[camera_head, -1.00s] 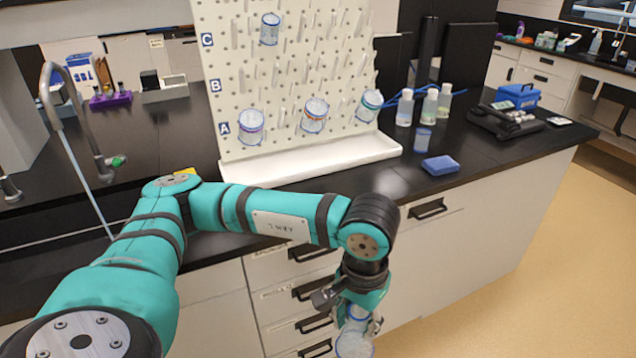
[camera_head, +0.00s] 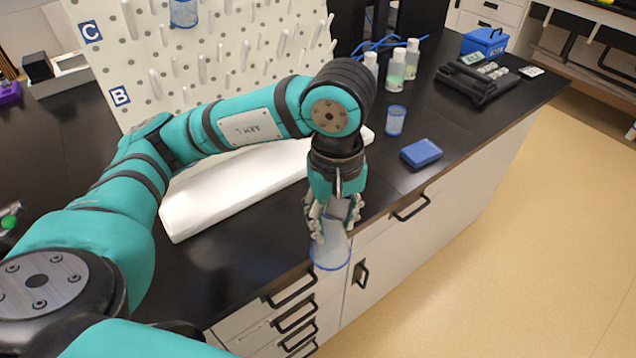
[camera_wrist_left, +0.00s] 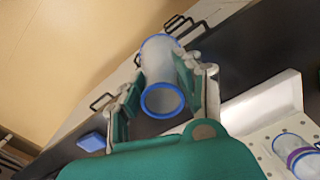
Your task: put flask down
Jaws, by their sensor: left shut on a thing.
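My left gripper (camera_head: 330,212) is shut on a translucent flask (camera_head: 330,250) with a blue rim. The flask hangs below the fingers at the front edge of the black counter (camera_head: 225,270). I cannot tell from the head view whether it is over the countertop or just in front of it. In the left wrist view, the flask (camera_wrist_left: 160,62) sits between the two fingers of my left gripper (camera_wrist_left: 163,92), its blue-rimmed opening facing the camera. My right gripper is not in view.
A white pegboard (camera_head: 140,60) with a white tray (camera_head: 225,195) stands behind my arm. A blue box (camera_head: 421,153), a small blue-rimmed container (camera_head: 396,120) and several bottles (camera_head: 397,66) stand to the right. Black counter lies free around the blue box.

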